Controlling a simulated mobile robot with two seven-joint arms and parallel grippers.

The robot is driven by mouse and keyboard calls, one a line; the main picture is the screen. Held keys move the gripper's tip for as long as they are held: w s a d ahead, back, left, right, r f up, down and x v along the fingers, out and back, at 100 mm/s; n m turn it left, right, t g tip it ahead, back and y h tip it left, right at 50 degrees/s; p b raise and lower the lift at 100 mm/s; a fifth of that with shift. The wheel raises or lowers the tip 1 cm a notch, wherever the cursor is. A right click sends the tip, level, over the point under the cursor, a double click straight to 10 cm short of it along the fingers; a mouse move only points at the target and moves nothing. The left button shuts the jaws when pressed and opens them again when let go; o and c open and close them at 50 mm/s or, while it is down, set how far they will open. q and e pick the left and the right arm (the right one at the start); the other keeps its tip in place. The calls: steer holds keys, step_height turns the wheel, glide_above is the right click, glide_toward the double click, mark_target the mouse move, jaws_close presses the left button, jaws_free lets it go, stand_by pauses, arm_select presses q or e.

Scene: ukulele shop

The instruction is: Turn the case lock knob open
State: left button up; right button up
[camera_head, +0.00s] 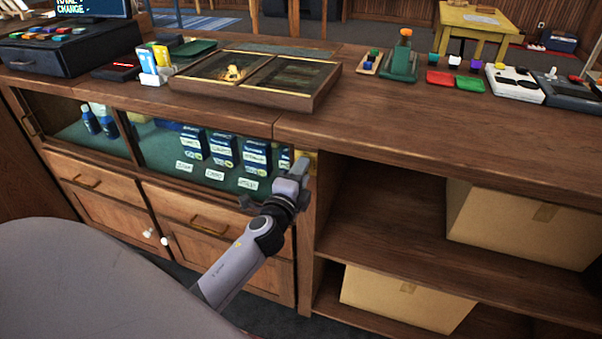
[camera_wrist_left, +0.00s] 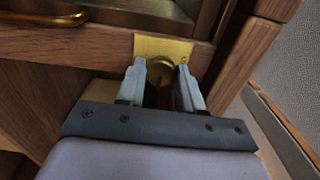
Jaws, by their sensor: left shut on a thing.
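The case lock knob (camera_wrist_left: 161,66) is a round brass knob on a square brass plate (camera_wrist_left: 176,46), set in the wooden frame of the glass-fronted case. In the left wrist view my left gripper (camera_wrist_left: 160,72) is shut on the knob, one finger on each side. In the head view my left gripper (camera_head: 298,172) is at the right end of the display case (camera_head: 170,143) and hides the knob. A bit of the brass plate shows beside it in the head view (camera_head: 312,160). My right gripper is not in view.
The counter top (camera_head: 420,135) above holds a framed tray (camera_head: 262,75) and small boxes. Open shelves to the right hold cardboard boxes (camera_head: 520,230). Drawers and cupboard doors (camera_head: 200,215) sit below the case. Blue boxes (camera_head: 222,148) stand behind the glass.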

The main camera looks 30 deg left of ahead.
arm_select(q)
steer(key=o, duration=1)
steer(key=shift+v, duration=3.6)
steer(key=s+d+f+n+g+h+p, duration=0.1)
steer(key=s+d+f+n+g+h, duration=0.1)
steer(key=s+d+f+n, duration=0.2)
steer(key=s+d+f+n+g+h+p, duration=0.2)
steer(key=s+d+f+n, duration=0.2)
steer(key=s, duration=0.4)
steer(key=s+d+f+n+g+h+p, duration=0.1)
steer(key=s+d+f+n+g+h, duration=0.1)
steer(key=s, duration=0.5)
steer(key=shift+d+f+n+g+h, duration=0.15)
steer(key=shift+d+f+n, duration=0.2)
steer(key=shift+f+n, duration=0.2)
steer(key=shift+d+f+n+g+h, duration=0.1)
steer(key=shift+d+f+n+g, duration=0.1)
steer(key=shift+d+f+n, duration=0.25)
steer(key=shift+d+f+n+g+h, duration=0.1)
steer(key=shift+d+f+n+g, duration=0.1)
steer(key=shift+f+n, duration=0.35)
